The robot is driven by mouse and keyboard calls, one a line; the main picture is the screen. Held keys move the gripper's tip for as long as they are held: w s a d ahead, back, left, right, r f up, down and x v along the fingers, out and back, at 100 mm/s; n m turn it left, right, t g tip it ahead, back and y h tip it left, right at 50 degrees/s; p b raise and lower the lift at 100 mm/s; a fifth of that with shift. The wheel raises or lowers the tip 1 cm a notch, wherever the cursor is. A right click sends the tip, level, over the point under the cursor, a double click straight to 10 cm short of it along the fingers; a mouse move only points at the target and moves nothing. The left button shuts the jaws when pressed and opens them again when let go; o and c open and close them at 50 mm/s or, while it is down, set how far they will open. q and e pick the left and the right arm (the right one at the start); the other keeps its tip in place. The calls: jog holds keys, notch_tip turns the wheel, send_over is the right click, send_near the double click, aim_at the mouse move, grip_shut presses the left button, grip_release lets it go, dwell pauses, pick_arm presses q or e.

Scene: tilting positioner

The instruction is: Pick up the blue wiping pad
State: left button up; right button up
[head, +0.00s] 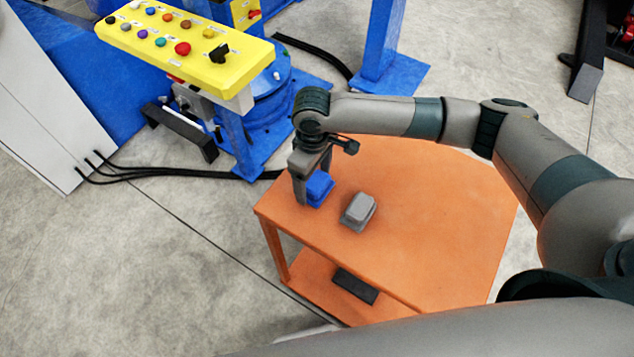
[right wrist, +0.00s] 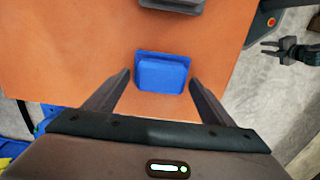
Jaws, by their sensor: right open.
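The blue wiping pad (head: 320,188) lies on the orange table near its left corner. In the right wrist view the blue pad (right wrist: 162,74) is a rounded block on a wider base. My right gripper (head: 312,184) points down at the pad, which it partly hides in the head view. In the right wrist view my right gripper (right wrist: 159,77) is open, with one finger on each side of the pad and a gap on both sides. It does not hold the pad. My left gripper does not show in the head view.
A grey pad (head: 358,211) lies just right of the blue pad. The orange table (head: 440,220) is otherwise clear on top; a dark block (head: 355,286) lies on its lower shelf. A yellow button panel (head: 190,50) and blue machine parts stand behind. A dark forked part (right wrist: 285,48) shows beyond the table.

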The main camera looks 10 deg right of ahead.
aim_at(313, 178)
dwell(0.4)
jog(key=c, duration=0.8)
jog(key=shift+r, duration=0.1)
jog(key=shift+w+r+b, duration=0.1)
jog(key=shift+r+b, duration=0.35)
jog(key=shift+r, duration=0.15)
notch_tip(313, 178, up, 2)
jog(key=shift+r+b, duration=0.25)
jog(key=shift+b, duration=0.35)
jog(key=s+d+r+b, duration=0.1)
jog(key=s+d+r, duration=0.1)
jog(key=d, duration=0.1)
jog(key=s+d+r+b, duration=0.1)
jog(key=s+d+r, duration=0.1)
jog(key=d, duration=0.1)
jog(key=s+d+r+b, duration=0.1)
jog(key=s+d+r, duration=0.1)
jog(key=d+r, duration=0.1)
jog(key=shift+s+d, duration=0.1)
jog(key=shift+d, duration=0.35)
